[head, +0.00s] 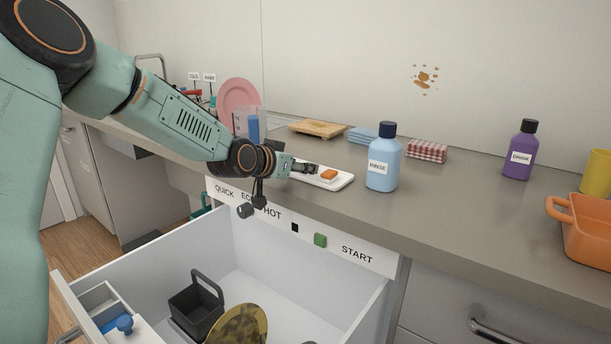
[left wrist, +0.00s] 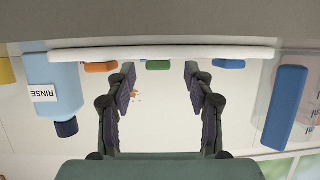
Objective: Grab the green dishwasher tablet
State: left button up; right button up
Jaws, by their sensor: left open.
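The green dishwasher tablet (left wrist: 158,65) sits on a white tray (left wrist: 240,53) in the left wrist view, which looks upside down. It lies between an orange tablet (left wrist: 100,67) and a blue tablet (left wrist: 228,63). My left gripper (left wrist: 159,78) is open, with its two fingers on either side of the green tablet's line and the tablet just beyond the tips. In the head view my left gripper (head: 308,168) is over the left part of the white tray (head: 343,184). The orange tablet (head: 328,175) shows there; the green one is hidden behind the gripper. My right gripper is not in view.
A blue RINSE bottle (head: 383,160) stands just right of the tray. A clear container with a blue block (head: 253,128) is behind my left wrist. Below is an open dishwasher drawer (head: 340,290) with a dark basket (head: 195,305) and a plate (head: 240,325).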

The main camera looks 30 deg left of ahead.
pick_arm(q)
jog(key=x, duration=0.3)
jog(key=shift+d+b, duration=0.25)
jog(key=shift+b, duration=0.05)
jog(key=shift+s+a+r, duration=0.1)
jog(key=shift+s+a, duration=0.1)
jog(key=shift+w+d, duration=0.15)
jog(key=shift+w, duration=0.05)
jog(key=c, duration=0.4)
jog(key=shift+s, duration=0.15)
jog(key=c, duration=0.4)
jog(key=shift+c, duration=0.6)
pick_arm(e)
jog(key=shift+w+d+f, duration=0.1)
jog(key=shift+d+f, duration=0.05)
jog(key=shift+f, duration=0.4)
pick_arm(q)
notch_tip(320, 180, up, 9)
jog(key=p, duration=0.3)
jog(key=shift+r, duration=0.45)
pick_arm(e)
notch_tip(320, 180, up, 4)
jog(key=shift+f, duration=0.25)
